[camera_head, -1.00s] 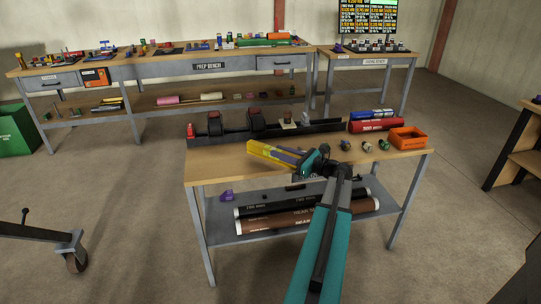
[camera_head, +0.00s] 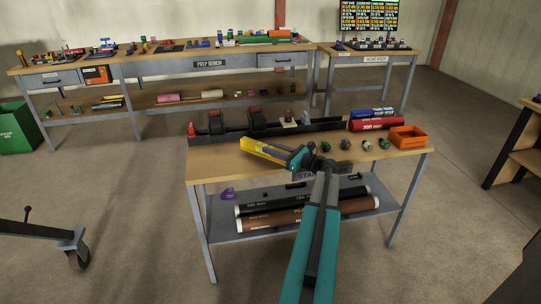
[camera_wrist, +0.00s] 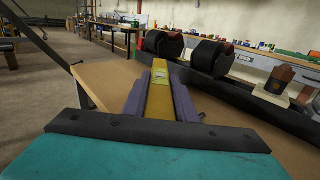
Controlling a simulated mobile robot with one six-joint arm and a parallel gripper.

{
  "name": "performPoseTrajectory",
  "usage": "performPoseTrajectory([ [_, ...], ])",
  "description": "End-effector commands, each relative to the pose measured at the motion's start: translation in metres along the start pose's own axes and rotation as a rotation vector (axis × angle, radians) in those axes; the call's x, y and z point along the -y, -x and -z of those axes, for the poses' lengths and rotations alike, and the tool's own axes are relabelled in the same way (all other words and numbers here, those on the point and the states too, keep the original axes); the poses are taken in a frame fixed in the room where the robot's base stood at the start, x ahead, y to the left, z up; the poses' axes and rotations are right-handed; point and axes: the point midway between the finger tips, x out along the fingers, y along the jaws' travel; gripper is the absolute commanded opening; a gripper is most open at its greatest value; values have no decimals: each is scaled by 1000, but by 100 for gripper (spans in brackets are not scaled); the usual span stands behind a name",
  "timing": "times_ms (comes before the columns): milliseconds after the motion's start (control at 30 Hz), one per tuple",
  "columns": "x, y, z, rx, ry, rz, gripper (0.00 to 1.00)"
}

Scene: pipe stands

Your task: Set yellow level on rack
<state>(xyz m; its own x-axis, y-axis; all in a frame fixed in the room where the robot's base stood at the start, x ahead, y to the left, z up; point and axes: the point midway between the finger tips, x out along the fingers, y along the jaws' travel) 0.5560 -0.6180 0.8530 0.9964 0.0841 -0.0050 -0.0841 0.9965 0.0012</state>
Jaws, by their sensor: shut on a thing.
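The yellow level (camera_head: 264,149) is held out over the left part of the near bench in the head view. My gripper (camera_head: 292,157) is shut on it near its right end. In the wrist view the level (camera_wrist: 160,92) points away from me between the two purple fingers of my gripper (camera_wrist: 160,108). Its far end is near the black rail with clamps. Whether the level touches the bench top cannot be told. The rack (camera_head: 238,138), a long black rail with two black clamps, runs along the back of the near bench (camera_head: 225,163).
An orange bin (camera_head: 408,137), a red cylinder (camera_head: 376,125) and several small fittings (camera_head: 346,144) are on the bench's right side. Pipes (camera_head: 290,217) lie on its lower shelf. A red bottle-like item (camera_head: 191,130) stands at the rail's left end. The prep bench (camera_head: 160,68) is behind.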

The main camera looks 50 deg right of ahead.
Motion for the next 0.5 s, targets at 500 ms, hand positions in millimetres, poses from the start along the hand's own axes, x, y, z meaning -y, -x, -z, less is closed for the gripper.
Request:
performPoseTrajectory([
  [500,0,0,21,2,2,0,0],
])
